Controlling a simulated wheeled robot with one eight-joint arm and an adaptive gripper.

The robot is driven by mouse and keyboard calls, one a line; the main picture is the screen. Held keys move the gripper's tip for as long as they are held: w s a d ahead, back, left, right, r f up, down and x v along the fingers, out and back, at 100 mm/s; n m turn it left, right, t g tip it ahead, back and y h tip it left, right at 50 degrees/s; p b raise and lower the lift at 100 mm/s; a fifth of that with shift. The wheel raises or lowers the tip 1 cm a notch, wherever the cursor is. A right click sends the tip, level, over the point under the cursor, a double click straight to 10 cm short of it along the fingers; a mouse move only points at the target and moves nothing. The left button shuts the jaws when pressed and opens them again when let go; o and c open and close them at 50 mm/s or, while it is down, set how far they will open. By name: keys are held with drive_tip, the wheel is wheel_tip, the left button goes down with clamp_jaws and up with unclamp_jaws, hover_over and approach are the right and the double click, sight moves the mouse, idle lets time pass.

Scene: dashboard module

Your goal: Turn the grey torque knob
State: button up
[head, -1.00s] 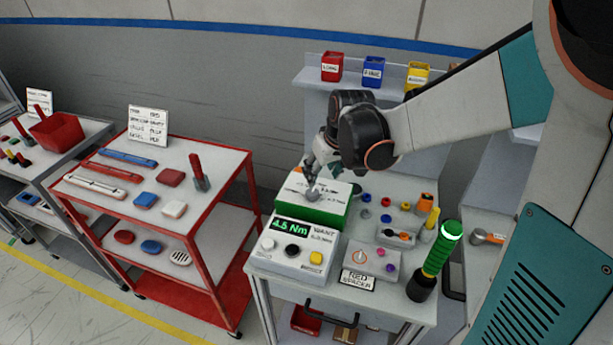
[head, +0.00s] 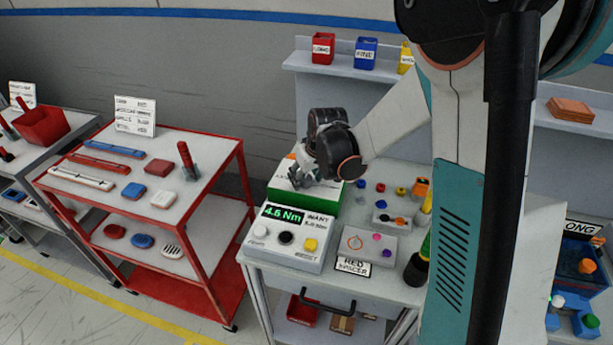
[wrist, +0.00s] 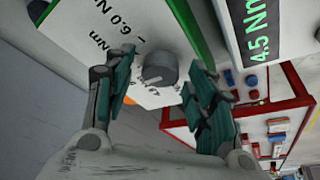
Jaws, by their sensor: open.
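The grey torque knob (wrist: 158,68) sits on the white printed face of a white-and-green box (wrist: 115,38) in the wrist view. My gripper (wrist: 157,82) is open, with its two dark green fingers on either side of the knob. A gap shows between each finger and the knob; I cannot tell whether the tips reach its height. In the head view my gripper (head: 303,180) is over the green-sided box (head: 321,204), and it mostly hides the knob. The lit green readout (wrist: 262,28) shows 4.5 Nm in the wrist view.
The readout unit (head: 287,249) with several buttons stands in front of the box. Small coloured parts and a grey block (head: 370,246) lie to the right on the table. A red cart (head: 205,157) stands at left. A shelf (head: 340,72) with bins is behind.

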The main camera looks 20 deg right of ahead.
drive_tip(key=shift+c, duration=0.2)
drive_tip(key=c, duration=1)
drive_tip(key=m+h, duration=0.1)
drive_tip(key=m, duration=0.2)
drive_tip(key=shift+a, duration=0.15)
drive_tip(key=shift+m+h+b, duration=0.5)
drive_tip(key=shift+m+h, duration=0.4)
drive_tip(key=shift+m, duration=1.4)
drive_tip(key=shift+g, duration=0.3)
